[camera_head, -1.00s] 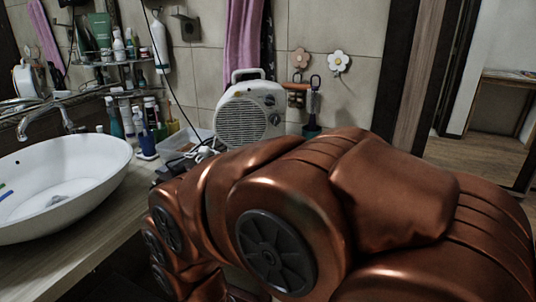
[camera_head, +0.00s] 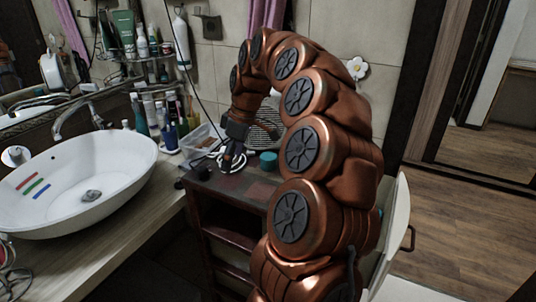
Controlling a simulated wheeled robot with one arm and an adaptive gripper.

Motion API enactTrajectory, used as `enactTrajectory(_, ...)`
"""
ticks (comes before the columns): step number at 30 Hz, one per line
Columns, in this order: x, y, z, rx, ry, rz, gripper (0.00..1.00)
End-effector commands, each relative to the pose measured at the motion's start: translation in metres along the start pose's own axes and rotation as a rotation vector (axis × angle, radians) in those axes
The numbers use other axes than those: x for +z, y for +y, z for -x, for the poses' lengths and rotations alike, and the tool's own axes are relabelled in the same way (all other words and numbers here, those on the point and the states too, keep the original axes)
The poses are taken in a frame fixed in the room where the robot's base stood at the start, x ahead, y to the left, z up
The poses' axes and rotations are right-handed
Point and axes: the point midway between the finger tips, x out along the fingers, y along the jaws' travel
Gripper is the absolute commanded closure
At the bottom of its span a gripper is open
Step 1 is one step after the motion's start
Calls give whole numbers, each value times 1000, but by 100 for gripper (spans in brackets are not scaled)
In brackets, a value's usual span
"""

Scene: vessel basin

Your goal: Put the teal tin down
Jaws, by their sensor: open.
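The teal tin (camera_head: 268,161) is a small round tin standing on the dark red cabinet top (camera_head: 232,186), in front of the fan heater. My gripper (camera_head: 231,164) points down over the same top, just left of the tin. It is open and apart from the tin. Its fingertips are small and dark, hard to make out against the white cable and dark items behind.
A white basin (camera_head: 80,180) on a counter stands at left. A fan heater (camera_head: 265,118) is partly hidden behind my arm. A clear plastic box (camera_head: 200,140) and bottles (camera_head: 165,120) stand behind. Wooden floor (camera_head: 455,200) is free at right.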

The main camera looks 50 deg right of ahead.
Motion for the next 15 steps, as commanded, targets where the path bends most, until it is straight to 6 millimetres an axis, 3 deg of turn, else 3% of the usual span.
enactTrajectory(1, 9, 24, 10, 12, 10, -11, 16)
enactTrajectory(3, 27, 53, 18, 30, 19, -17, 16)
enactTrajectory(6, 52, 86, 27, 55, 23, -27, 16)
enactTrajectory(10, 78, 112, 32, 76, 21, -36, 16)
enactTrajectory(15, 93, 123, 32, 86, 19, -40, 16)
